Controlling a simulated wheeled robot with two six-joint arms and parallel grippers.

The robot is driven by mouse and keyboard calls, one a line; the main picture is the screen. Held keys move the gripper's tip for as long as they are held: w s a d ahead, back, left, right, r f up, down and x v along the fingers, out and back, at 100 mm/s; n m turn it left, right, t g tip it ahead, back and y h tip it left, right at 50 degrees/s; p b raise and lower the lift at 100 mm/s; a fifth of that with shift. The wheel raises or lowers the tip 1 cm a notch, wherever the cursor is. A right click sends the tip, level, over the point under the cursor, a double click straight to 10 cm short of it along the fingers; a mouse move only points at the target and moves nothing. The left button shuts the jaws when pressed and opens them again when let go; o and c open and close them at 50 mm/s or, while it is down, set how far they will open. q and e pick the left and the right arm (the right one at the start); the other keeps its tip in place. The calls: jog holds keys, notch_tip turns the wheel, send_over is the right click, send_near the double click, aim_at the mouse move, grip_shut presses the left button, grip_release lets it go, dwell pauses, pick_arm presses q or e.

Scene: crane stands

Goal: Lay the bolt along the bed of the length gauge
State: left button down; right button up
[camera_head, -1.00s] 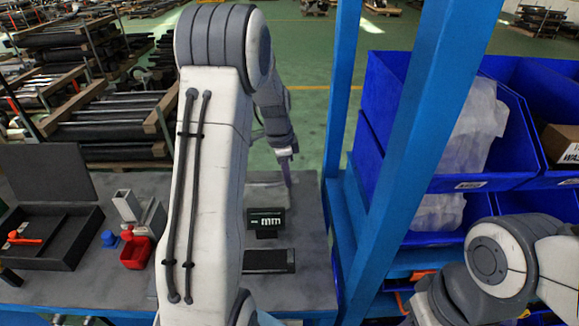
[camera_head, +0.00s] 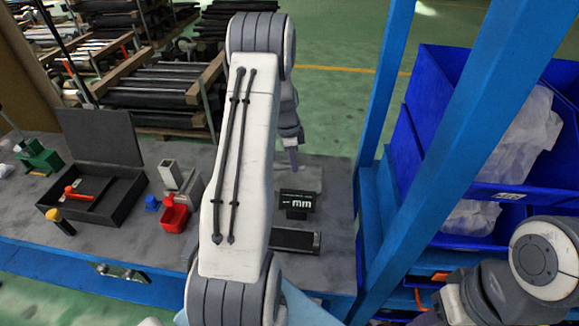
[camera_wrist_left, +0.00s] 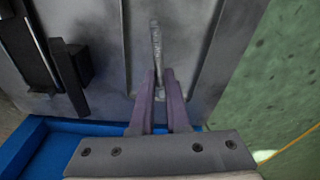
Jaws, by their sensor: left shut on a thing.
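My left gripper (camera_wrist_left: 159,80) is shut on the bolt (camera_wrist_left: 155,42), a thin grey rod that points away from the fingers in the left wrist view. In the head view my left gripper (camera_head: 293,160) is above the bench behind the gauge, and the bolt cannot be made out there. The length gauge has a dark display marked "mm" (camera_head: 298,201) and a long black bed (camera_head: 295,239) in front of it, partly hidden by my left arm. The gauge also shows at the left of the left wrist view (camera_wrist_left: 72,75). My right arm is at the lower right; its gripper is out of view.
A pale flat tray (camera_head: 308,180) lies behind the gauge. A black open box (camera_head: 125,205), a red holder (camera_head: 174,217) and a blue piece (camera_head: 152,203) stand left. A blue post (camera_head: 385,85) and blue bins (camera_head: 420,120) stand close on the right.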

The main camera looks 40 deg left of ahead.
aim_at(291, 178)
pick_arm(q)
jog(key=shift+a+f, duration=0.45)
jog(key=shift+a, duration=0.3)
notch_tip(291, 178, down, 3)
jog(key=shift+p, duration=0.85)
jog(key=shift+f, duration=0.3)
jog(key=shift+f, duration=0.1)
jog(key=shift+f, duration=0.15)
jog(key=c, duration=0.9)
grip_release()
